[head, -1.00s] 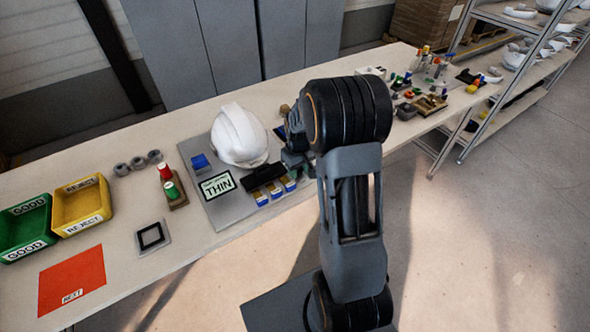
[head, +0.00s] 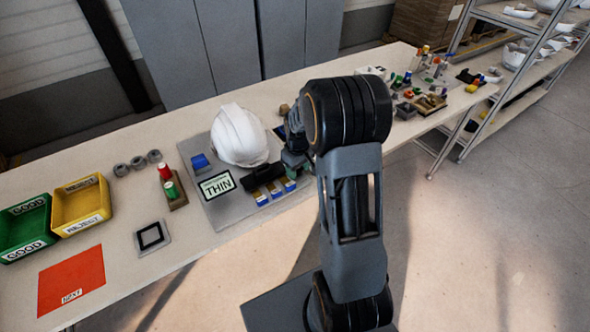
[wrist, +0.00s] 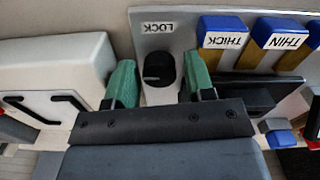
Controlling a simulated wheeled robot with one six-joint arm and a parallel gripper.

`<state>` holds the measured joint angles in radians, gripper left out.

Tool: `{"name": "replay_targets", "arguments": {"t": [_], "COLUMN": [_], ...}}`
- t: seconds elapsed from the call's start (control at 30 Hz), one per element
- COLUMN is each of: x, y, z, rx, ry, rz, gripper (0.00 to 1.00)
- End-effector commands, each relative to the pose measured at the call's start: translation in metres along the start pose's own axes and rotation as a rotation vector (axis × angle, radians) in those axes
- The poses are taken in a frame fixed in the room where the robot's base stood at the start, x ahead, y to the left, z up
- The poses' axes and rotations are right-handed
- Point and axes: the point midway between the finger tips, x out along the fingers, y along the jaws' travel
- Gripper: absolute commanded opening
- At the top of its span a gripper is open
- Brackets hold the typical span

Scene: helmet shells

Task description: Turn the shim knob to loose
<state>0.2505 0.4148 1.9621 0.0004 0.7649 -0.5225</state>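I see no "loose" mark. My gripper (wrist: 157,64) is open, with one green finger on each side of the knob. Narrow gaps appear on both sides; I cannot tell whether either finger touches it. In the head view my arm hides most of the gripper and the knob. The display (head: 217,186) reads THIN.
Blue-and-white blocks marked THICK (wrist: 222,32) and THIN (wrist: 282,34) stand close to the right of my fingers. A white helmet shell (head: 239,136) sits on the grey station. The yellow REJECT bin (head: 81,204) and green GOOD bin (head: 26,226) are far left.

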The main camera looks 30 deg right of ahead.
Motion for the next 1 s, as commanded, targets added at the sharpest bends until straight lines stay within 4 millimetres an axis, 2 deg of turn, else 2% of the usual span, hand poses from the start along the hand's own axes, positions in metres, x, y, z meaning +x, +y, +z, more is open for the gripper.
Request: {"name": "replay_targets", "arguments": {"t": [0.1, 0.33, 0.47, 1.0], "x": [0.000, -0.001, -0.010, -0.111], "y": [0.000, 0.001, 0.001, 0.000], "z": [0.000, 0.000, -0.001, 0.001], "rx": [0.001, 0.001, 0.001, 0.001], "ry": [0.000, 0.000, 0.003, 0.004], "rz": [0.000, 0.001, 0.002, 0.002], "gripper": [0.59, 0.59, 0.59, 0.59]}}
